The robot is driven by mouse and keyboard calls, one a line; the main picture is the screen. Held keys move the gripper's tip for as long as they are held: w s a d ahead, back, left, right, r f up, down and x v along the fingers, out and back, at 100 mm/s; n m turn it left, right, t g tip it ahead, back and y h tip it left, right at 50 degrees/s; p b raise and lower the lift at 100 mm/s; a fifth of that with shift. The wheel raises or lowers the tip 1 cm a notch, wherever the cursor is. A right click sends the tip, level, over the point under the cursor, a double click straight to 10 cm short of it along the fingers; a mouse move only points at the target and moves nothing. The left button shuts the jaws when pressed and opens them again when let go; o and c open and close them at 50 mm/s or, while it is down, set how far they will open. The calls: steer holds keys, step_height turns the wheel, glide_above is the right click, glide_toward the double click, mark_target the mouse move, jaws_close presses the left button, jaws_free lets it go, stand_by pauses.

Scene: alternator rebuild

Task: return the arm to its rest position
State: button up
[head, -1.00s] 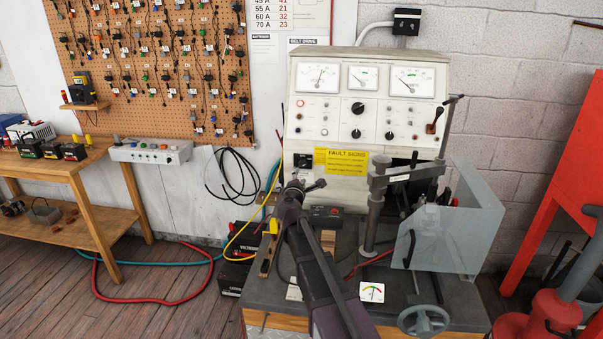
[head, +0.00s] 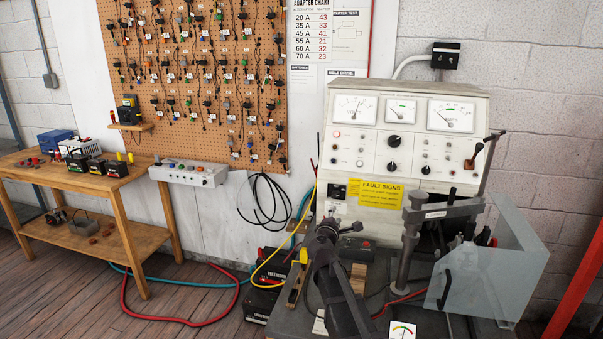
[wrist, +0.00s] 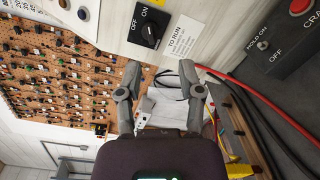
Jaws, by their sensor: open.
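My gripper (wrist: 160,82) is open in the wrist view, its two fingers apart with nothing between them. In the head view my gripper (head: 326,232) is at the far end of my arm, above the left part of the test bench (head: 290,319) and in front of its control panel. In the wrist view a black ON/OFF rotary switch (wrist: 149,33) and a "TO RUN" label (wrist: 184,41) lie beyond the fingertips; I see no contact with them.
A clear guard (head: 487,268) and a grey clamp post (head: 409,240) stand right of my arm. A yellow cable (head: 272,262) and batteries (head: 262,296) are at its left. A wooden workbench (head: 140,185) is farther left, with open floor before it.

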steer(key=s+d+f+m+g+p, duration=0.1)
steer(key=s+d+f+m+g, duration=0.4)
steer(key=s, duration=0.3)
steer(key=s+d+f+m+g, duration=0.3)
steer(key=s+f+m+g, duration=0.15)
steer(key=s+m, duration=0.3)
steer(key=s+f+m+g+y, duration=0.1)
steer(key=s, duration=0.2)
steer(key=s+a+f+m+g+y, duration=0.1)
steer(key=s+f+m, duration=0.1)
steer(key=s, duration=0.1)
steer(key=s+a+f+m+g+p, duration=0.1)
steer(key=s+f+g, duration=0.1)
steer(key=s, duration=0.1)
steer(key=shift+s+y, duration=0.15)
steer(key=shift+y, duration=0.25)
steer(key=s+a+f+m+g+y, duration=0.1)
steer(key=s+a+m+g+y, duration=0.1)
steer(key=s, duration=0.5)
steer(key=shift+s+a+g+y, duration=0.25)
steer(key=shift+a+g+y, duration=0.2)
steer(key=shift+a+y, duration=0.55)
steer(key=shift+a, duration=0.15)
